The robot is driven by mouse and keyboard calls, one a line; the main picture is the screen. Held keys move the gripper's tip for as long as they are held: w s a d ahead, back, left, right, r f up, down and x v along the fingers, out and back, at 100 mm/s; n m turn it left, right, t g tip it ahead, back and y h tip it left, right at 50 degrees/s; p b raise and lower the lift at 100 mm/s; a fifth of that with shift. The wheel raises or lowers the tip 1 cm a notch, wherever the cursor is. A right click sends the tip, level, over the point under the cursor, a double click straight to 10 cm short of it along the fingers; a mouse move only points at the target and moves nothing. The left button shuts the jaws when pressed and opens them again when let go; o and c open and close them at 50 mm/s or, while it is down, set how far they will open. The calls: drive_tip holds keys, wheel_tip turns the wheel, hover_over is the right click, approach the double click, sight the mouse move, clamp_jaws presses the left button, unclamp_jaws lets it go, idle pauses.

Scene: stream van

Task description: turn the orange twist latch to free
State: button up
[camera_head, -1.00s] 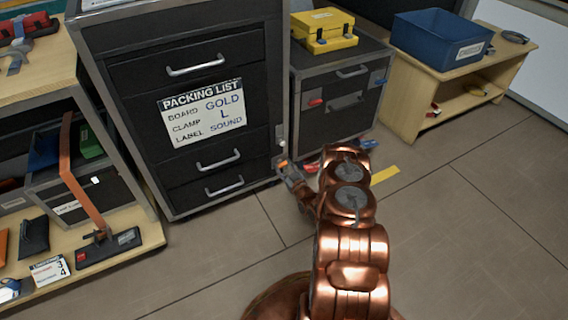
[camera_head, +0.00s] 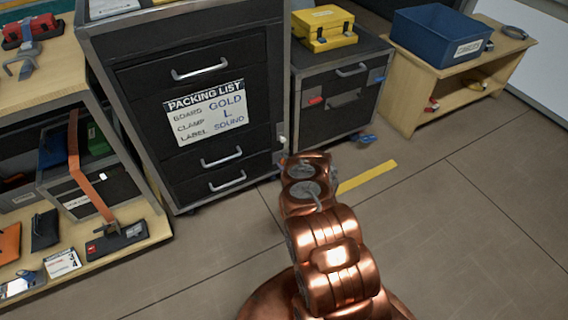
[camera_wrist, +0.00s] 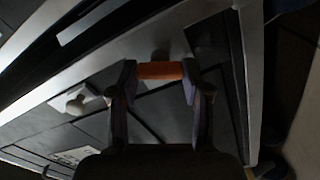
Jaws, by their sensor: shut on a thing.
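The orange twist latch (camera_wrist: 160,70) shows in the wrist view as a short orange bar lying crosswise on a grey metal edge of a dark case. My gripper (camera_wrist: 158,78) has one finger at each end of the bar and is shut on it.
A white knob (camera_wrist: 76,104) sits left of the latch in the wrist view. Right of the cabinet stands a dark case (camera_head: 335,115) with a yellow box (camera_head: 322,30) on top. A wooden shelf (camera_head: 125,250) is at left.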

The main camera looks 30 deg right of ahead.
drive_tip(key=n+b, duration=0.1)
drive_tip(key=n, duration=0.3)
drive_tip(key=shift+f+n, duration=0.1)
drive_tip(key=shift+n, duration=0.3)
drive_tip(key=shift+b, duration=0.3)
drive_tip(key=o, duration=1.2)
drive_tip(key=shift+c, duration=0.2)
drive_tip(key=s+a, duration=0.1)
drive_tip(key=s, duration=1.1)
